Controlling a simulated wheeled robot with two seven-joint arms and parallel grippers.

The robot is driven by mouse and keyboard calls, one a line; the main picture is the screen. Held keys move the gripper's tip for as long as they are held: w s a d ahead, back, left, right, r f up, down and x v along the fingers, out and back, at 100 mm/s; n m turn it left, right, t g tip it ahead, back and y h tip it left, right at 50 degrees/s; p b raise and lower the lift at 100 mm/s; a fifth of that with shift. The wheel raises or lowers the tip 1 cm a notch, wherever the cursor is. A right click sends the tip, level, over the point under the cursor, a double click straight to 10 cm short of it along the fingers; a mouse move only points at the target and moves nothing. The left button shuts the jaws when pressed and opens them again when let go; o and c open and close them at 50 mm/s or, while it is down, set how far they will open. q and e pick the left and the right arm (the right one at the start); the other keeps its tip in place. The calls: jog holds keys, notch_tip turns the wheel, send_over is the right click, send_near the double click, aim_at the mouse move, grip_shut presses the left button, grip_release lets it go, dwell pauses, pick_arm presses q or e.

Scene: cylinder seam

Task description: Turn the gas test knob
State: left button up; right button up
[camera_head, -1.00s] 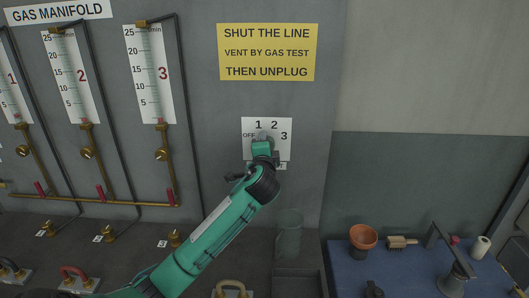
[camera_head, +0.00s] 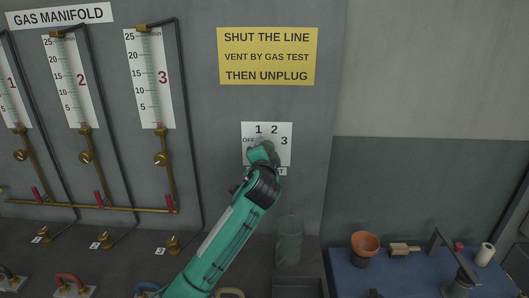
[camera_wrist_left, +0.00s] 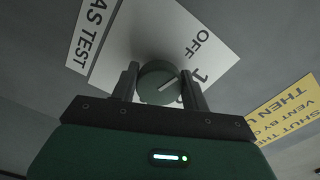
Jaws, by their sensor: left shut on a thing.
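The gas test knob is a dark round knob (camera_wrist_left: 152,90) with a white line on its face, on a white wall plate (camera_head: 284,155) marked OFF, 1, 2 and 3. My left gripper (camera_wrist_left: 160,78) is shut on the knob, one finger on each side, as the left wrist view shows. There the white line slants towards the OFF and 1 side; its exact setting is hard to tell. In the head view my left gripper (camera_head: 262,149) covers most of the knob and part of the plate. My right gripper is not in view.
A yellow sign (camera_head: 267,56) hangs above the plate. Gauges (camera_head: 150,80) with brass valves and red-handled levers stand left. A glass cylinder (camera_head: 289,241) is below the plate. A blue bench (camera_head: 341,278) at lower right holds a clay pot (camera_head: 364,245) and a brush (camera_head: 404,249).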

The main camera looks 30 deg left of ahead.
pick_arm(q)
jog(key=o, duration=1)
jog(key=shift+f, duration=0.1)
jog(key=shift+c, duration=0.2)
jog(key=shift+o, duration=0.2)
jog(key=shift+d, duration=0.1)
jog(key=b+v, duration=0.3)
jog(key=v, duration=1)
jog(key=shift+s+b, duration=0.3)
jog(key=shift+s, duration=0.1)
jog(key=shift+d, duration=0.1)
